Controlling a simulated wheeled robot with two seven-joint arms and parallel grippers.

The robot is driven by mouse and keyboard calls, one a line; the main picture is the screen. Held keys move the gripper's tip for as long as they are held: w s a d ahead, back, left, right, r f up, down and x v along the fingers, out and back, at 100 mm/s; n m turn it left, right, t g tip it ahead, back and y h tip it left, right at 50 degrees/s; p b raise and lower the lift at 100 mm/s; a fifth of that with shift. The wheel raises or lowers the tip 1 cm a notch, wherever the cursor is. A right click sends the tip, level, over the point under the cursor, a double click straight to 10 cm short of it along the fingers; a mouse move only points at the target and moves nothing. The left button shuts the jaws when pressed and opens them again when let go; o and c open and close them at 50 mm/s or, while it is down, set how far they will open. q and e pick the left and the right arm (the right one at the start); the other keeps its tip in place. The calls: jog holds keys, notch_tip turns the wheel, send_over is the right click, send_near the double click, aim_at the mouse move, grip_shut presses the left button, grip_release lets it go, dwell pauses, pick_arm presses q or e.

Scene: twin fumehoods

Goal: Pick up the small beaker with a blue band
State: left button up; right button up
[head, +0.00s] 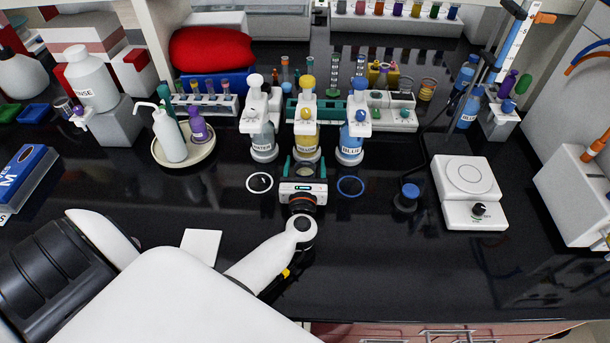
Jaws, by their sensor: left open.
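A small clear vessel with blue at its top (407,197) stands on the black bench, left of the white hotplate. It is the nearest match to the small beaker with a blue band, but I cannot make out a band for sure. My left gripper (304,164) is open, in front of the dispenser bottle with a yellow label, well to the left of that vessel. Nothing shows clearly between its fingers, and its body hides the bench beneath. My right gripper is not in view.
Three dispenser bottles, white-capped (263,135), yellow (306,135) and blue (351,135), stand just beyond my gripper. A white ring (260,183) and a blue ring (351,186) lie either side. The hotplate (470,190) stands right. The front right bench is clear.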

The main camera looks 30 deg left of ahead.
pick_arm(q)
jog(key=c, duration=1.2)
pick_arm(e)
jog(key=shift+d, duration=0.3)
